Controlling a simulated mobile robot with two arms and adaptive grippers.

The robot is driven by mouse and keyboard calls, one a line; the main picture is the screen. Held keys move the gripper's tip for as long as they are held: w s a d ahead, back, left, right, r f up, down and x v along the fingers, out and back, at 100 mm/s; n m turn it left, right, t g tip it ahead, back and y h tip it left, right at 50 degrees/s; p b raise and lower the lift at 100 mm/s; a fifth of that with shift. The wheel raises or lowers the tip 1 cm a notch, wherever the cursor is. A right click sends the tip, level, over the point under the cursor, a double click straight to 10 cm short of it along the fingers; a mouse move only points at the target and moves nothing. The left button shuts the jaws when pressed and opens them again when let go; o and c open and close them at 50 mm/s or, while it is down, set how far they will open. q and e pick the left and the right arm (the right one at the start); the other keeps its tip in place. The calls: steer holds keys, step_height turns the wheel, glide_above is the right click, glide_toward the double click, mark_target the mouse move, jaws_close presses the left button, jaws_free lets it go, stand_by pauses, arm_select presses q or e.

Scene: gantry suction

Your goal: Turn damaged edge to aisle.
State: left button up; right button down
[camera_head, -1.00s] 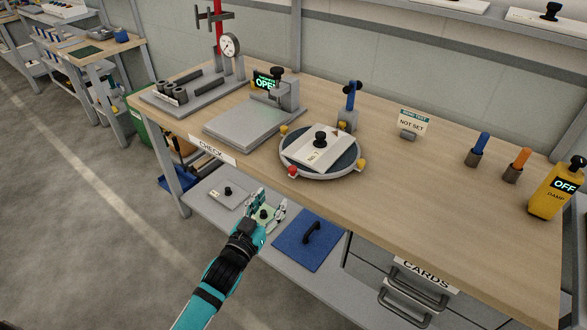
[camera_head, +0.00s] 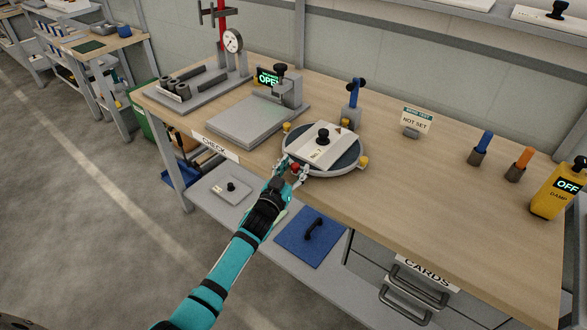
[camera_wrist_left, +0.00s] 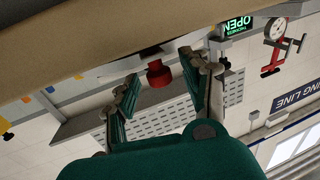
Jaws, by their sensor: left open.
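A round turntable (camera_head: 352,168) with a dark top sits near the bench's front edge in the head view. A pale plate (camera_head: 312,147) with a black knob (camera_head: 323,135) lies on it. A red knob (camera_head: 295,168) is at the turntable's near left rim, and yellow knobs (camera_head: 363,161) are elsewhere on the rim. My left gripper (camera_head: 292,167) is open at the red knob. In the left wrist view, the red knob (camera_wrist_left: 158,74) shows between the spread fingers; contact cannot be told. Damage on the plate's edge is too small to make out. My right gripper is out of view.
A grey press plate (camera_head: 243,122) stands left of the turntable, with a blue-handled post (camera_head: 352,98) behind. A "NOT SET" sign (camera_head: 415,121) and a yellow device (camera_head: 555,192) are to the right. A blue mat (camera_head: 310,238) lies on the lower shelf.

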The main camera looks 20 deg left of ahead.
arm_select(q)
jaws_close()
steer(key=shift+a, duration=0.1)
stand_by(0.4)
